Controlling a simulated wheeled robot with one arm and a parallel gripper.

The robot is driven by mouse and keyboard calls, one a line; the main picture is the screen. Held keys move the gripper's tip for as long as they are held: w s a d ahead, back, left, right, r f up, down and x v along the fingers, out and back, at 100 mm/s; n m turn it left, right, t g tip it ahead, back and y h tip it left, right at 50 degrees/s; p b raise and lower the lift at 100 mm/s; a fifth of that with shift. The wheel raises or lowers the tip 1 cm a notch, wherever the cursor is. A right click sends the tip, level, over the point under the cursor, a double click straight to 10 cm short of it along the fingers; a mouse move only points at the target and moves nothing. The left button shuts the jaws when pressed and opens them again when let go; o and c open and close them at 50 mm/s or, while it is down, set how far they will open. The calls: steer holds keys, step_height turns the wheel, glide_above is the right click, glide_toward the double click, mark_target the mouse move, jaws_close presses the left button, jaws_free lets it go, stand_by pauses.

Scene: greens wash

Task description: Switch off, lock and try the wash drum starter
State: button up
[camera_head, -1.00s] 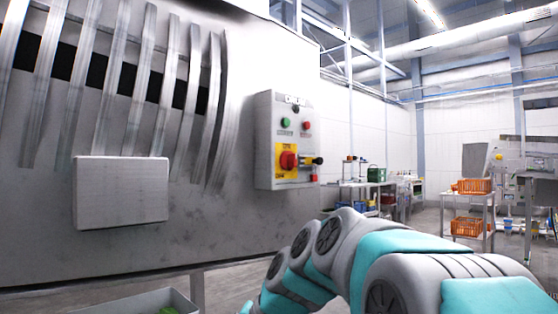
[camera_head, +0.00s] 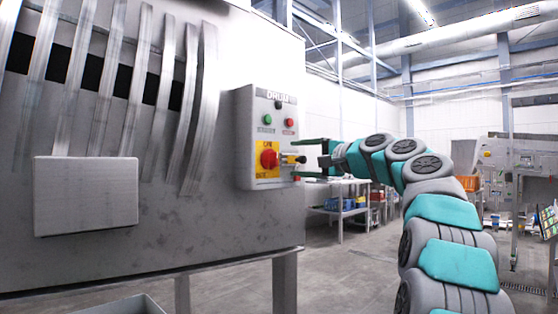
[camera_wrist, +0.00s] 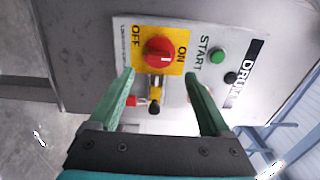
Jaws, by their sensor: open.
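The grey drum starter box (camera_head: 246,140) is on the right side of the drum machine. Its red rotary switch (camera_head: 268,158) sits on a yellow plate; the wrist view shows the switch (camera_wrist: 160,52) between the OFF and ON labels, though I cannot tell its exact setting. A yellow piece with a black knob (camera_wrist: 154,106) sticks out beside the switch, with a small red part (camera_wrist: 140,101) next to it. My gripper (camera_head: 297,159) is open, its green fingers on either side of this piece, apparently holding nothing. In the wrist view the fingertips (camera_wrist: 159,75) reach towards the switch plate.
A green button (camera_head: 267,119), a red button (camera_head: 289,122) and a black button (camera_head: 278,104) are higher on the box. A blank grey cover (camera_head: 86,196) is on the machine to the left. Shelves with crates (camera_head: 340,205) stand behind my gripper. The floor between is clear.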

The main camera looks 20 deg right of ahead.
mark_target(273, 159)
steer(key=p+x, duration=0.1)
steer(key=x, duration=0.6)
steer(key=shift+w+a, duration=0.15)
steer(key=shift+w, duration=0.1)
steer(key=shift+f, duration=0.15)
steer(key=shift+c, duration=0.3)
jaws_close()
